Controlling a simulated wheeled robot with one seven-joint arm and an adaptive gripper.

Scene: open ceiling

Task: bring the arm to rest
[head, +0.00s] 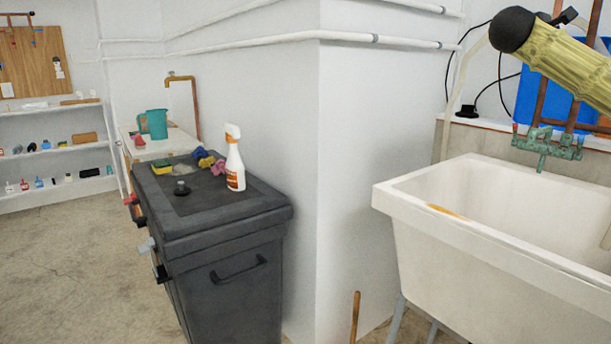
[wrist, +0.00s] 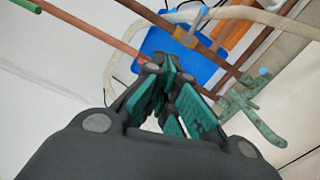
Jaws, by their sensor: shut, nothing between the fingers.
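My gripper (wrist: 166,84) shows only in the wrist view, with a dark body and teal pads. Its fingers are shut with nothing held between them. Beyond the fingers are a blue container (wrist: 180,52), reddish-brown pipes (wrist: 185,38) and a green tap fitting (wrist: 246,108). I cannot tell how far the fingers are from these. The gripper is not seen in the head view.
In the head view, a white sink (head: 480,245) stands at the right under green taps (head: 548,146). A dark cabinet (head: 225,270) carries a spray bottle (head: 234,165). A white wall corner lies between them. Concrete floor (head: 70,255) is clear at the left.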

